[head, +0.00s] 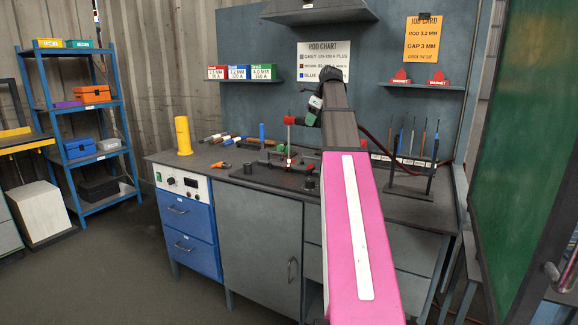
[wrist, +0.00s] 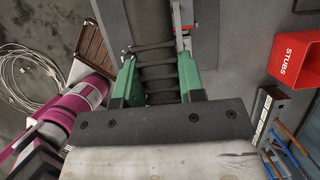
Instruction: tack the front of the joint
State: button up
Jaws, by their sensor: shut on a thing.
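My gripper (head: 314,106) is above the bench, at the end of my pink and dark arm. In the wrist view its green fingers (wrist: 158,82) are closed on either side of a dark ribbed handle (wrist: 155,55), which appears to be a rod holder. A red lever and pale metal part (wrist: 183,35) show at its far end. In the head view a thin upright rod with a red top (head: 289,135) stands just left of the gripper; whether the holder grips it is unclear. Below are dark fixture parts (head: 268,166) on a dark plate. The joint itself cannot be made out.
A yellow cylinder (head: 183,136) stands at the bench's left end. A rack of upright rods (head: 412,150) is at right. In the wrist view, a red STUBS bin (wrist: 298,58) is at right, coiled cable (wrist: 30,75) at left.

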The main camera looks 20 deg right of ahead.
dwell(0.9)
jog(key=shift+r, duration=2.95)
jog(key=shift+r, duration=1.5)
